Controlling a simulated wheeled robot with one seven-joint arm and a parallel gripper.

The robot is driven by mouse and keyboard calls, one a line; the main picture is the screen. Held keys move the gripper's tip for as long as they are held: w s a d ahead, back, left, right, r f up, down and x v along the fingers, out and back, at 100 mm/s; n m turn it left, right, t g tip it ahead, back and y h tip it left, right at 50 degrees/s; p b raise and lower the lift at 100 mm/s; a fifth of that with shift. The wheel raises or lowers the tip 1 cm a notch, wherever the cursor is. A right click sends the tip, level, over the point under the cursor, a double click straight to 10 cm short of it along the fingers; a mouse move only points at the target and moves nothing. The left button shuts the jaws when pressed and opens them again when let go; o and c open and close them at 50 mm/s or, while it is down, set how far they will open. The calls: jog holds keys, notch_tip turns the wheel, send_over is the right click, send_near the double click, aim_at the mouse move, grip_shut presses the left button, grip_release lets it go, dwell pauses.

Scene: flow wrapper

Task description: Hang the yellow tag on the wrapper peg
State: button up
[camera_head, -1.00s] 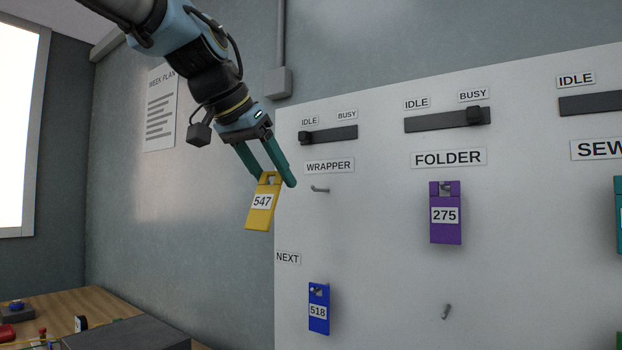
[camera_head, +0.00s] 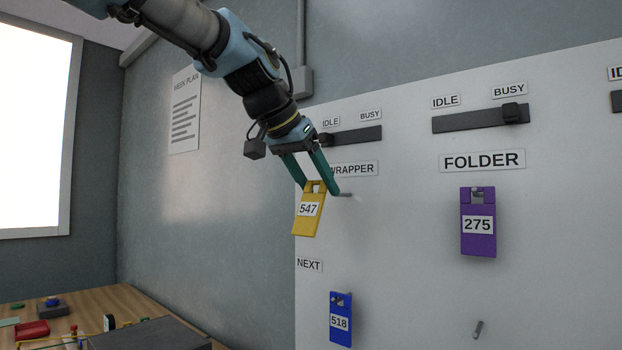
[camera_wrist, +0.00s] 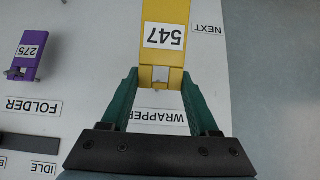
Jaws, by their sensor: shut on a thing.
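The yellow tag (camera_head: 308,222), marked 547, hangs slightly tilted from my gripper (camera_head: 319,187), which is shut on its top end. In the wrist view the yellow tag (camera_wrist: 163,55) lies between the green fingers of my gripper (camera_wrist: 160,82), with its hole near the fingertips. The wrapper peg (camera_head: 352,195) shows just right of the fingers in the head view, under the WRAPPER label (camera_head: 354,168). The tag is left of the peg and appears apart from it; the depth between them is hard to judge. The peg is not clearly visible in the wrist view.
A purple tag (camera_head: 478,232), marked 275, hangs under the FOLDER label (camera_head: 483,160). A blue tag (camera_head: 341,322), marked 518, hangs below, near the NEXT label (camera_head: 309,265). A bare peg (camera_head: 478,329) is at lower right. A slider (camera_head: 350,136) sits above the WRAPPER label.

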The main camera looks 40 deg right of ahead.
jog(key=shift+w+d+f+p, duration=0.1)
jog(key=shift+w+d+p, duration=0.3)
jog(key=shift+d, duration=0.6)
jog(key=shift+w+d+r+p, duration=0.1)
jog(key=shift+d+p, duration=0.45)
jog(key=shift+d, duration=0.45)
jog(key=shift+w+d+f+p, duration=0.1)
jog(key=shift+w+d+p, duration=0.3)
jog(key=shift+d, duration=0.6)
jog(key=shift+x, duration=0.9)
jog(key=shift+s+d, duration=0.1)
jog(key=o, duration=1.4)
